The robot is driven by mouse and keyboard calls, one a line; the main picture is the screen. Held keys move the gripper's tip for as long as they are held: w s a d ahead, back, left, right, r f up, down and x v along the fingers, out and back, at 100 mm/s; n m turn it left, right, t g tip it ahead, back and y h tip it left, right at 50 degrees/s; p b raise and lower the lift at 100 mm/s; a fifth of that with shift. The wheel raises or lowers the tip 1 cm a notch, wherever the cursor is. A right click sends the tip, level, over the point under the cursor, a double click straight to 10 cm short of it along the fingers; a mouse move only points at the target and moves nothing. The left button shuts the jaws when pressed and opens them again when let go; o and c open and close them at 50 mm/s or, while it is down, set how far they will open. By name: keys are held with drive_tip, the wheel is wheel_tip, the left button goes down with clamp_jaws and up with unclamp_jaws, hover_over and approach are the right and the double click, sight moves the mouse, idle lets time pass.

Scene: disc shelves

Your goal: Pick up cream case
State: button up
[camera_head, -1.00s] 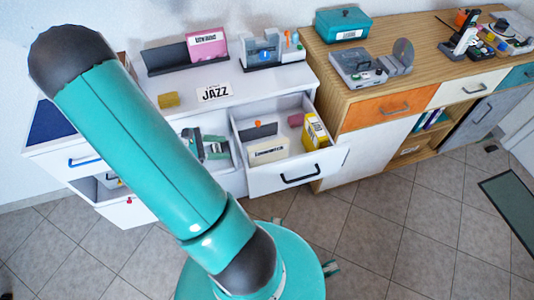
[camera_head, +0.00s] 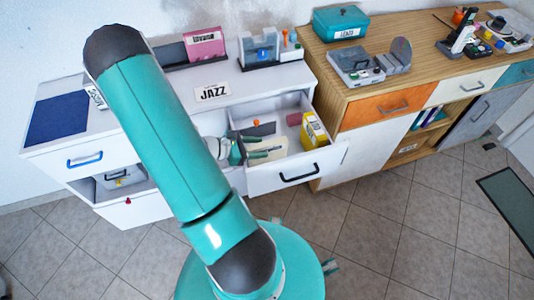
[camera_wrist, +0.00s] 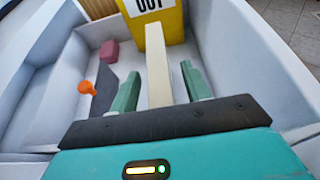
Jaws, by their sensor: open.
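The cream case (camera_wrist: 158,65) stands on edge in the open white drawer and shows as a thin upright slab in the wrist view. My gripper (camera_wrist: 160,75) is open, with one green finger on each side of the case. Narrow gaps show between the fingers and the case, so it is straddled and not clamped.
A yellow case (camera_wrist: 172,20) with a white label stands just beyond the cream case. A pink block (camera_wrist: 109,50), an orange knob (camera_wrist: 86,87) and a dark plate lie to the left. The drawer walls (camera_head: 300,174) enclose the space closely.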

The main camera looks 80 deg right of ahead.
drive_tip(key=shift+x, duration=0.85)
clamp_jaws()
